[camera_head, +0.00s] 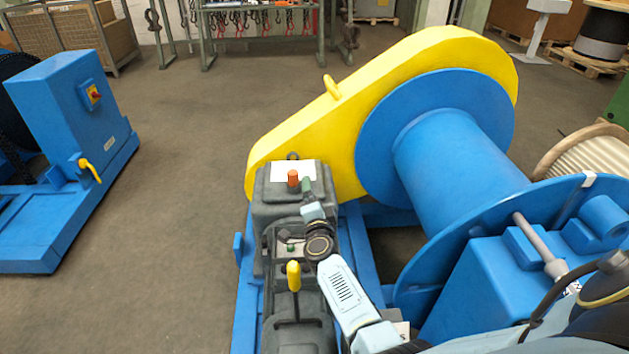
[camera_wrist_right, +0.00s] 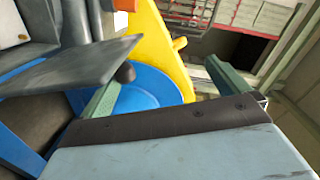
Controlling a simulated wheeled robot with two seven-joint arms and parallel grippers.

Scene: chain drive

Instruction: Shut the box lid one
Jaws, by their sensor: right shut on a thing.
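A dark grey control box (camera_head: 262,215) stands in front of the yellow guard. A white plate with an orange knob (camera_head: 293,178) is on its top. A lower section with a green button (camera_head: 290,248) lies nearer to me. My right gripper (camera_head: 308,188) is at the box top, just right of the orange knob. In the right wrist view its green fingers (camera_wrist_right: 165,88) stand apart, and a grey lid-like flap (camera_wrist_right: 65,68) reaches to the left finger. It is shut on this flap, though the contact is partly hidden. The lid's exact angle cannot be told. My left gripper is out of view.
The yellow guard (camera_head: 320,120) and blue drum (camera_head: 440,150) rise behind and right of the box. A yellow lever (camera_head: 294,275) stands up nearer to me. Another blue machine (camera_head: 75,130) is at left. Bare floor (camera_head: 185,200) lies between the machines.

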